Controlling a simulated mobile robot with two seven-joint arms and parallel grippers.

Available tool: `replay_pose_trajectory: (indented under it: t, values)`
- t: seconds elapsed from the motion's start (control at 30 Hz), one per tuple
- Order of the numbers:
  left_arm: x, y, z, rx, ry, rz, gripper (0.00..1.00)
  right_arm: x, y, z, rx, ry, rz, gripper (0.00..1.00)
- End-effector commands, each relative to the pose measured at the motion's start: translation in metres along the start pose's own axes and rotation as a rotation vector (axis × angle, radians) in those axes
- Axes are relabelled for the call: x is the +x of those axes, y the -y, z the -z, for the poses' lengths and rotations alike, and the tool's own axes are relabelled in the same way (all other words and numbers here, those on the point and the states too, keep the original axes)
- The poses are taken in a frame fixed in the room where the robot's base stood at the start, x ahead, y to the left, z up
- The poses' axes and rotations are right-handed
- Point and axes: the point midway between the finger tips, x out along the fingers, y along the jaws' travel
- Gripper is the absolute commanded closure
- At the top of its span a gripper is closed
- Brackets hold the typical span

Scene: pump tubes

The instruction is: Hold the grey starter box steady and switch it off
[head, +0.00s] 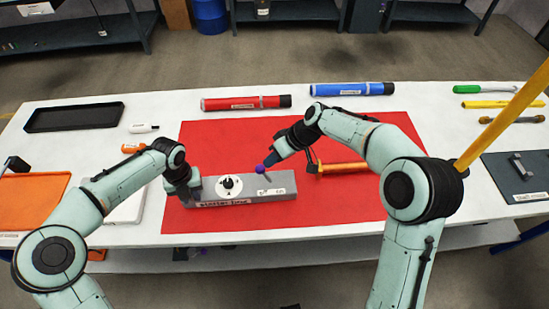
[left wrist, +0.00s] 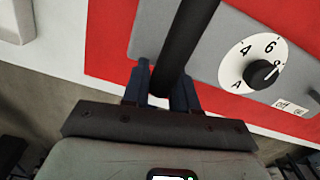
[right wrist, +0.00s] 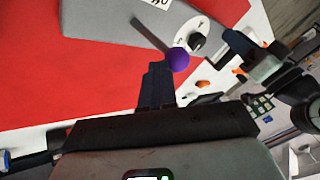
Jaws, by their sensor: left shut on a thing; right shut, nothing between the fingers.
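The grey starter box (head: 284,181) lies on the red mat, with a white dial (head: 228,184) on its top. The dial also shows in the left wrist view (left wrist: 240,62). A lever with a purple ball knob (head: 260,169) sits toward the box's right end, near small labels. I cannot tell its switch position. My left gripper (head: 190,189) is shut on a dark bar handle (left wrist: 186,35) at the box's left end. My right gripper (head: 271,163) is shut and empty, its fingertips right beside the purple knob (right wrist: 178,59); contact is unclear.
An orange-handled tool (head: 342,167) lies on the red mat (head: 345,205) right of the box. A red cylinder (head: 245,103) and a blue cylinder (head: 352,89) lie behind the mat. An orange tray (head: 30,203) is at the left. A yellow pole (head: 505,115) rises at the right.

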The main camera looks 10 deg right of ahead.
Motion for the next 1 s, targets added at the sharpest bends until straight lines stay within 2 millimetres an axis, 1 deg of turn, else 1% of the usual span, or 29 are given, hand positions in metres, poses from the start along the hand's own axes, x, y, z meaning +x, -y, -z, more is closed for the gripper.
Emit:
replay_pose_trajectory:
  t: [0.03,0.1,0.47,0.8,1.0]
  values:
    - [-0.001,0.001,0.0,0.0,0.002,0.002,1.0,0.005,0.009,0.001,-0.004,0.005,0.008,1.0]
    - [-0.001,0.001,0.0,0.0,0.002,0.003,1.0,0.009,0.012,0.005,-0.003,0.003,0.009,1.0]
    - [-0.001,0.006,0.001,0.006,0.001,0.011,1.0,0.01,0.016,0.005,-0.005,0.005,0.017,1.0]
    - [-0.001,0.008,0.001,0.009,0.002,0.015,1.0,0.005,0.007,-0.003,-0.004,0.007,0.019,1.0]
    - [-0.001,0.006,0.0,0.007,0.003,0.012,1.0,0.001,0.0,-0.004,-0.003,0.007,0.015,1.0]
